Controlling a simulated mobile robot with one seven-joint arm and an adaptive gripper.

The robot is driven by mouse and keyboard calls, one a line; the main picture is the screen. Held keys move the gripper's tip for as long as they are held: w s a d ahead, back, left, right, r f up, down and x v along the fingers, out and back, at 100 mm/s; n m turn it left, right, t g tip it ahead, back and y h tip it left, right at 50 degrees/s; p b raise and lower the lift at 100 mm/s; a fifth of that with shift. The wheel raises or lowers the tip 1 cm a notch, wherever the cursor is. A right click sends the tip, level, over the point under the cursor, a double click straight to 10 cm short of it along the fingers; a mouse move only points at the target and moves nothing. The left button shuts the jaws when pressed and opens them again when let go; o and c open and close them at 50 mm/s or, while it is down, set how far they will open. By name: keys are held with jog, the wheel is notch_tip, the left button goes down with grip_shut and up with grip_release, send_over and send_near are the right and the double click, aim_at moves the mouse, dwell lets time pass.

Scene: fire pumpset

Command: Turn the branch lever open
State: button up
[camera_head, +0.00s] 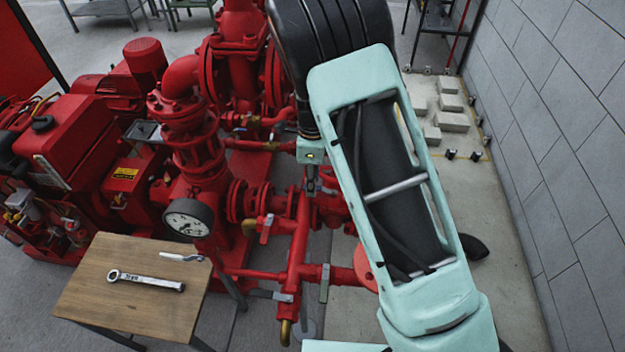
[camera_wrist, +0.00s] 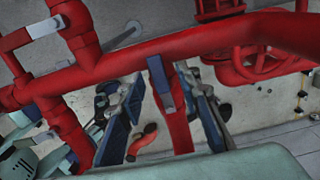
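My gripper (camera_wrist: 160,92) is open, with one blue-padded finger on each side of the lever and branch. Gaps show on both sides, and I cannot tell whether either finger touches. In the head view my gripper (camera_head: 313,184) is small and partly hidden at the end of my arm, near the red pipework. Which lever there matches the one between my fingers is unclear.
A pressure gauge (camera_head: 188,218) is left of the pipework. A wooden table (camera_head: 85,300) bears a wrench (camera_head: 146,281). Pale blocks (camera_head: 452,121) lie by the grey wall (camera_head: 560,130). A red handwheel (camera_wrist: 262,68) is at right.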

notch_tip(320, 180, up, 12)
dwell(0.5)
dwell(0.3)
